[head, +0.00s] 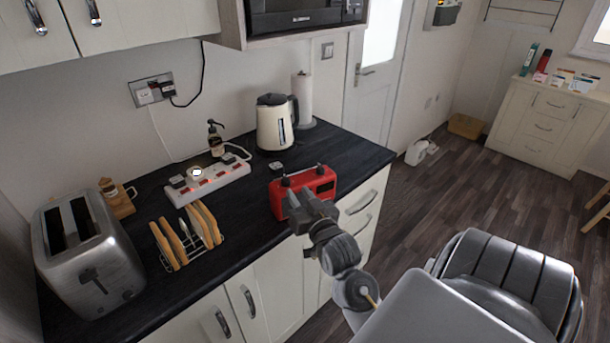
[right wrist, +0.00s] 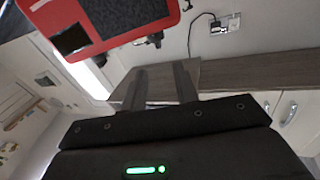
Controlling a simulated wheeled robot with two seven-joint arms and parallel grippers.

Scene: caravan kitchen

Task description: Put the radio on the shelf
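The red radio (head: 322,184) stands on the dark worktop near its front edge, with dark parts along its top. My right gripper (head: 300,203) is in front of it and hides part of its front. In the right wrist view the radio (right wrist: 92,32) is at the upper left, just beyond the fingertips. My right gripper (right wrist: 160,78) has its fingers apart, with nothing seen between them. A microwave stands in an overhead shelf unit (head: 300,40); I cannot tell whether this is the task's shelf. My left gripper is out of view.
A kettle (head: 275,125) and paper roll (head: 302,98) stand behind the radio. A white power strip (head: 210,183), toast rack (head: 187,238) and toaster (head: 85,255) are to its left. A low cabinet (head: 545,125) stands at the far right, across open floor.

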